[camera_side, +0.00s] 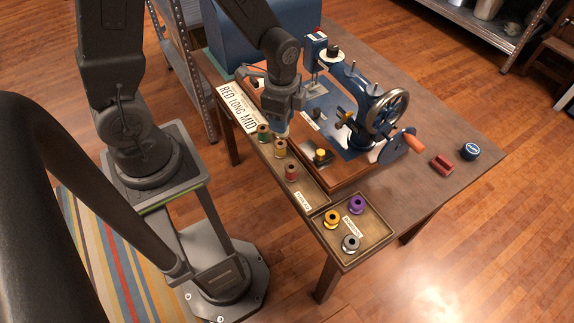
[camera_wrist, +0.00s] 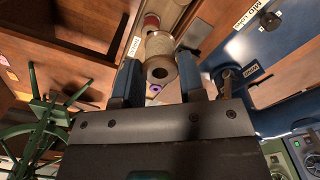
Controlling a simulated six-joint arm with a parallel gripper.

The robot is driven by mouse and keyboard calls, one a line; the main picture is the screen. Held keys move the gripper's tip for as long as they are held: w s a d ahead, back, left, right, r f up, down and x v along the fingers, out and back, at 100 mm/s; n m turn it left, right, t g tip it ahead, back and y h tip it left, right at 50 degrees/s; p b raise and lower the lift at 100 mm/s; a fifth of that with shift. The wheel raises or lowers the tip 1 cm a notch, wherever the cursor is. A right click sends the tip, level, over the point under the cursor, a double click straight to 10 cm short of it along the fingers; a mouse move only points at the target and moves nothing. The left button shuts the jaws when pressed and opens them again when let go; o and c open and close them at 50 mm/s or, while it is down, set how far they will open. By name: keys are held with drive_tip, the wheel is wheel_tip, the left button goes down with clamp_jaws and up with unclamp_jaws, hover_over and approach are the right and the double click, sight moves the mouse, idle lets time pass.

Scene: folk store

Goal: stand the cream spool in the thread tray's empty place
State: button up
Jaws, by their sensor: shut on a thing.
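My gripper (camera_wrist: 160,80) is shut on the cream spool (camera_wrist: 160,50), which sits between its two blue fingers with its round end and dark centre hole facing the wrist camera. In the side view my gripper (camera_side: 283,124) is beside the back part of the thread tray (camera_side: 318,193), and the cream spool is hidden there. I cannot tell clearly which spot in the tray is the empty place.
A blue sewing machine (camera_side: 352,100) stands right of my gripper. A bobbin tray (camera_side: 325,235) with yellow, purple and grey bobbins is at the table's front corner. A lettered card (camera_side: 238,108) lies behind the thread tray. A red block (camera_side: 441,163) and dark blue tin (camera_side: 469,151) are far right.

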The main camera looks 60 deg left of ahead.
drive_tip(key=shift+d+f, duration=0.15)
drive_tip(key=shift+f, duration=0.8)
drive_tip(key=w+d+f, duration=0.1)
drive_tip(key=d+f, duration=0.5)
drive_tip(key=d, duration=0.5)
drive_tip(key=shift+f, duration=0.4)
drive_tip(key=shift+d+f, duration=0.2)
drive_tip(key=shift+f, duration=1.9)
drive_tip(key=shift+f, duration=0.1)
drive_tip(key=o, duration=0.7)
